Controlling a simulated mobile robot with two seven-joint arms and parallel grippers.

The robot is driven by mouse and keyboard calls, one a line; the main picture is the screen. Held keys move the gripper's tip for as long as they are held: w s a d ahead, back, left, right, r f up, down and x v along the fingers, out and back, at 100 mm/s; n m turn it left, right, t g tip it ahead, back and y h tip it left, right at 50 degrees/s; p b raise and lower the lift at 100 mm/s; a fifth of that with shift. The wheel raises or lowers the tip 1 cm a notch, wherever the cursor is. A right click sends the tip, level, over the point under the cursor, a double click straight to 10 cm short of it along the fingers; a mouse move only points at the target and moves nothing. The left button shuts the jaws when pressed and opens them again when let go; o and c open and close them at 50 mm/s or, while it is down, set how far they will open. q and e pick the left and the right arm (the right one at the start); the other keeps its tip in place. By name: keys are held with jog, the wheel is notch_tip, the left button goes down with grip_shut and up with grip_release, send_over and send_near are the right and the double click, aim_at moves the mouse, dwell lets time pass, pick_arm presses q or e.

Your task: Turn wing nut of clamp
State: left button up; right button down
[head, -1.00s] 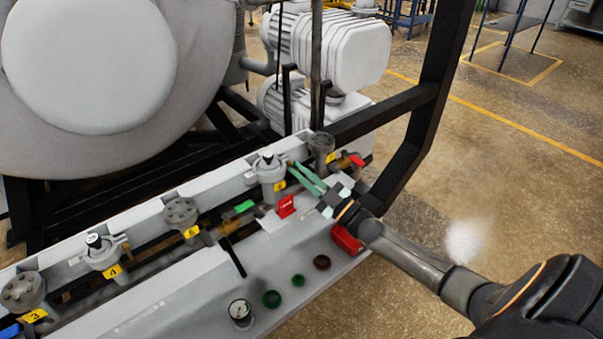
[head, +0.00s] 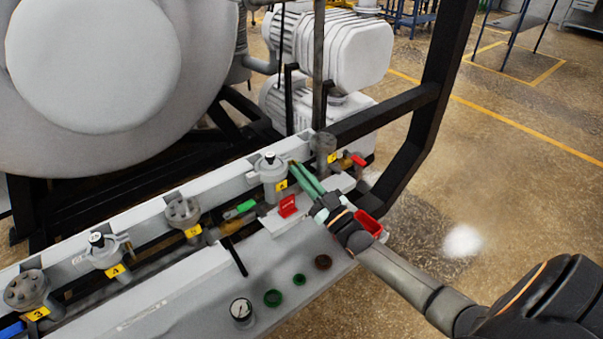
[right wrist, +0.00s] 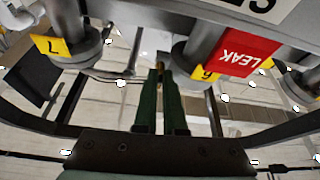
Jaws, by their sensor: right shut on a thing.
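The clamp (head: 270,170) sits on the grey valve fitting with yellow tag 6, at the right part of the manifold. My right gripper (head: 295,166) has long green fingers that reach in from the right to the side of this clamp. In the right wrist view the right gripper (right wrist: 159,70) shows its fingers close together beside the fitting with tag 6 (right wrist: 207,73). They are shut on the wing nut, which is mostly hidden between the tips; only a small brass-coloured part shows there. My left gripper is not in view.
Fittings tagged 5 (head: 183,212), 4 (head: 105,252) and 7 (head: 324,147) stand along the same rail. A red tray (head: 369,224) is under my right wrist. A black frame post (head: 430,100) rises at right.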

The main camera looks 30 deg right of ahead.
jog(key=c, duration=1)
grip_release()
jog(key=shift+a+f, duration=0.1)
